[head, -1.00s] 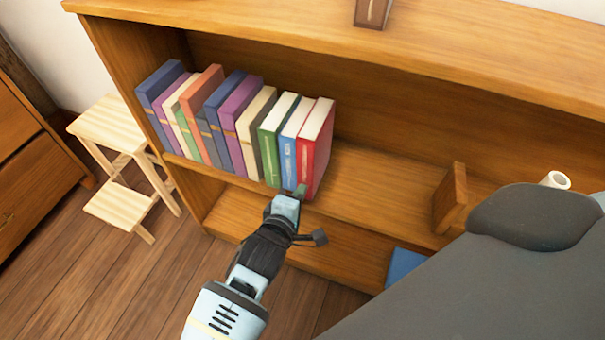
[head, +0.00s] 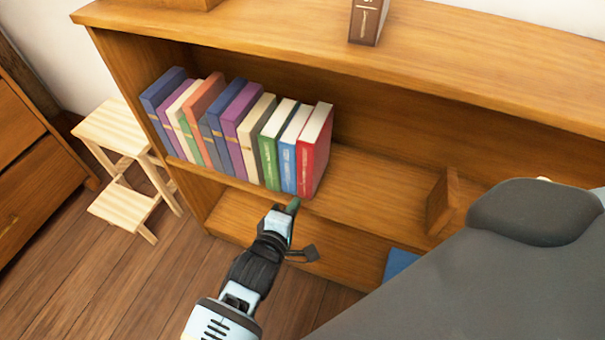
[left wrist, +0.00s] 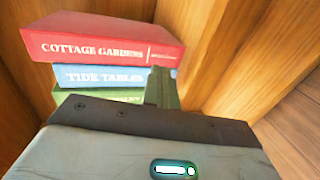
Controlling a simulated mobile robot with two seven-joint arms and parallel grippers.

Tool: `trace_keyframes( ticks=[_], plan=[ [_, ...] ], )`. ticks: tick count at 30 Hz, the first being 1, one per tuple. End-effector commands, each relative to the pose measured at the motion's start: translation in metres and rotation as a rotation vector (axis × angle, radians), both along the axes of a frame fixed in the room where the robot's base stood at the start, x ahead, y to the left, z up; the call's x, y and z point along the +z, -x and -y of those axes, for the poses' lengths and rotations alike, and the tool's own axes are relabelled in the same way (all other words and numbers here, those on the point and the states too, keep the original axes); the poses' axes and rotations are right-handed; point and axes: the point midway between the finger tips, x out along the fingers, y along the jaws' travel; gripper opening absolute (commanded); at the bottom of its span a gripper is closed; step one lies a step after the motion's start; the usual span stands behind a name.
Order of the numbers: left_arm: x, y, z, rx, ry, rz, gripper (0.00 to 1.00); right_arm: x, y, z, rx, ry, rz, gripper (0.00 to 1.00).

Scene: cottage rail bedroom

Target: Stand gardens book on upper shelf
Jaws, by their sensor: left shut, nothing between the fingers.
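The red book, titled "Cottage Gardens" (head: 314,155), stands upright on the upper shelf (head: 375,190), at the right end of the book row. It is beside the blue "Tide Tables" book (head: 287,160), with its spine facing out. The title is readable in the left wrist view, on the red spine (left wrist: 105,48). My left gripper (head: 294,204) is shut and empty, just in front of the lower spines of the blue and red books. Its finger also shows in the left wrist view (left wrist: 162,88), covering part of the blue and green spines. My right gripper is out of view.
Several other books lean left of the red one, including a green book (head: 269,158). Bare shelf lies between the red book and a wooden block (head: 440,203). A blue item (head: 400,263) is on the lower shelf. A step stool (head: 115,130) stands left.

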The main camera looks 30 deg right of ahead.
Motion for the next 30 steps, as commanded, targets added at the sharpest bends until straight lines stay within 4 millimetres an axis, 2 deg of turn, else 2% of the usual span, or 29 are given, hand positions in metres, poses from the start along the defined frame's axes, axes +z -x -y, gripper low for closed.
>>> trace_keyframes(
  ticks=[15,30],
  plan=[
    [0.001,0.021,-0.028,0.001,0.000,0.000,0.00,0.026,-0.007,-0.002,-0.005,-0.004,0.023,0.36],
    [0.000,0.025,-0.032,0.000,-0.001,-0.001,0.00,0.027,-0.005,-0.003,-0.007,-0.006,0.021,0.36]
  ],
)
